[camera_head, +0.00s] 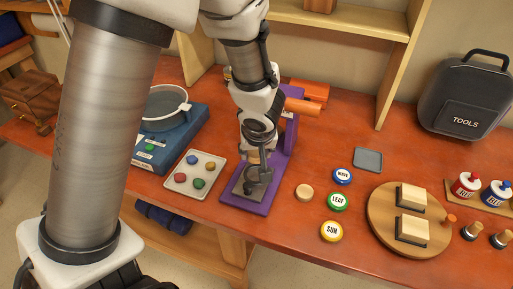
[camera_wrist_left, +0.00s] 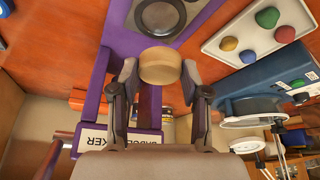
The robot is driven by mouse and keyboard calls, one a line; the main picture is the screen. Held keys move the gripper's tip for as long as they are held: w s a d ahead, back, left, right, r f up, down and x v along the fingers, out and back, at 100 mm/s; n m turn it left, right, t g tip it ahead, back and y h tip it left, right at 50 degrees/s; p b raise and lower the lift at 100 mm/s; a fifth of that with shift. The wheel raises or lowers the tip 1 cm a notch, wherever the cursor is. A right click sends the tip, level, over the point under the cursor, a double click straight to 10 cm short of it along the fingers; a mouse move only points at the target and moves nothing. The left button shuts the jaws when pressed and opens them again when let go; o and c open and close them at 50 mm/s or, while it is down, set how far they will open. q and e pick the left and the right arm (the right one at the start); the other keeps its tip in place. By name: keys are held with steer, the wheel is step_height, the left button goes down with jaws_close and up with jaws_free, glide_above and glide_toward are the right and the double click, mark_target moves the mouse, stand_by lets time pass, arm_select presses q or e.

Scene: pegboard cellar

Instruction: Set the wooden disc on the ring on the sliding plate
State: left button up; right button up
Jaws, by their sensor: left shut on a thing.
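My left gripper (camera_head: 256,172) reaches down over a purple press (camera_head: 285,160). It is shut on a wooden disc (camera_wrist_left: 160,66), which sits between both fingertips in the left wrist view (camera_wrist_left: 160,80). The grey sliding plate (camera_head: 238,187) lies at the front of the purple base. How far the disc is above the ring is hard to tell. My right gripper is out of view.
A second wooden disc (camera_head: 304,191) lies on the table beside the press. A white tray (camera_head: 184,188) with several coloured pieces and a blue device (camera_head: 182,135) stand to the left. Labelled buttons (camera_head: 337,201) and a round wooden board (camera_head: 381,222) are to the right. An orange lever (camera_head: 302,107) is behind.

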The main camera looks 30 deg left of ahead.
arm_select(q)
step_height(320, 180, down, 4)
steer(key=b, duration=0.3)
steer(key=shift+d+f, duration=0.1)
steer(key=shift+f, duration=0.15)
steer(key=shift+f+b, duration=0.5)
steer(key=shift+b, duration=0.35)
steer(key=shift+r, duration=0.1)
steer(key=shift+b, duration=0.4)
stand_by(0.3)
steer(key=shift+f+b, duration=0.35)
steer(key=shift+b, duration=0.2)
